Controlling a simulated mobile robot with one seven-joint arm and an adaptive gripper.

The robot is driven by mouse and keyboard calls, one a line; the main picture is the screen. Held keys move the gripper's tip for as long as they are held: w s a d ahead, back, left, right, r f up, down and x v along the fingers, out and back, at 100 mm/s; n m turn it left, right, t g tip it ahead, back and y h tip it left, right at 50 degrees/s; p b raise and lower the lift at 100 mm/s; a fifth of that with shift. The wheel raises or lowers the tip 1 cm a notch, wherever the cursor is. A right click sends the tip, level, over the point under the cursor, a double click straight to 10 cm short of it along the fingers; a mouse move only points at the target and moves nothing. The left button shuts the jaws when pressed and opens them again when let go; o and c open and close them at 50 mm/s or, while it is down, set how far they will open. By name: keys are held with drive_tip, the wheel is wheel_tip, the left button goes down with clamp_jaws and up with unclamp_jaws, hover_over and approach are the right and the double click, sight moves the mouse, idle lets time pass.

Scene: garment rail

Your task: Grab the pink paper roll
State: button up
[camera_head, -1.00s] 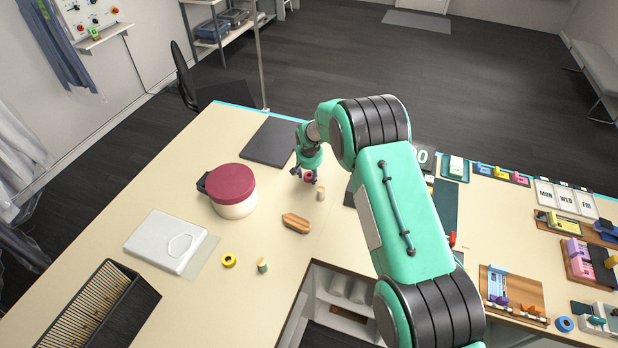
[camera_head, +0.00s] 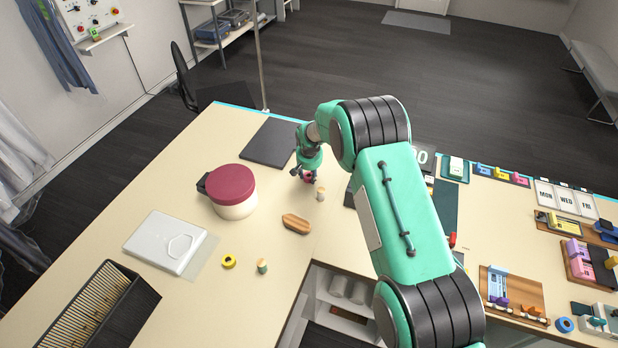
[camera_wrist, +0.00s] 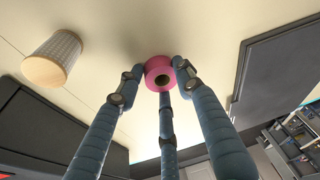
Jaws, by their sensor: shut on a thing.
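The pink paper roll (camera_wrist: 158,68) is a small ring-shaped roll with a dark hole. In the wrist view it sits between the tips of my three-fingered gripper (camera_wrist: 160,82), which is shut on it. In the head view the roll (camera_head: 308,178) is a small pink patch among the fingers of my gripper (camera_head: 308,173), partly hidden by them. It is at or just above the tabletop; I cannot tell which.
A small spool (camera_head: 321,194) with a light wooden end stands close by, and shows large in the wrist view (camera_wrist: 58,58). A brown wooden piece (camera_head: 296,223), a yellow ring (camera_head: 229,261) and a red-lidded round box (camera_head: 232,190) are on the table. A dark mat (camera_head: 268,142) lies behind.

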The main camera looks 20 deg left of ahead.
sight(309, 176)
wheel_tip(309, 176, up, 10)
drive_tip(key=shift+b, duration=0.45)
